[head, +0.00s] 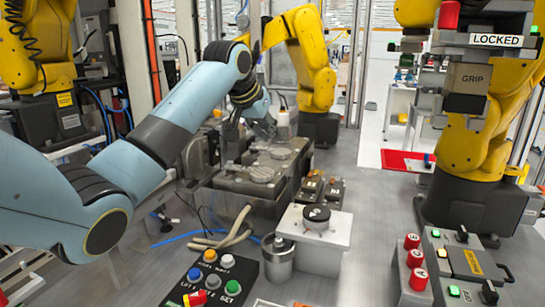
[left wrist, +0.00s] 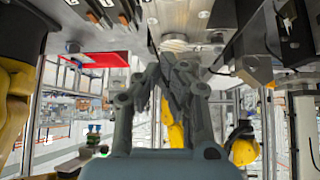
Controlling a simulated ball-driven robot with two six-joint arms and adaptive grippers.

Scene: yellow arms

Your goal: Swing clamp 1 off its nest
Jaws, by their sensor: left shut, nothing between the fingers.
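A grey fixture block (head: 225,200) stands in the middle of the head view with flat metal nests on top. A near nest (head: 250,172) and a farther nest (head: 277,151) show there, each with grey pieces on it. I cannot read which clamp is clamp 1. My left gripper (head: 264,128) is over the far side of the fixture, partly blurred against the background. In the left wrist view, my left gripper (left wrist: 172,75) has its fingers together with nothing between them. Whether it touches a clamp cannot be told. My right gripper is not in view.
A button box (head: 212,280) and a metal cup (head: 278,258) stand in front. Yellow arms stand behind and right, one with a LOCKED sign (head: 497,40).

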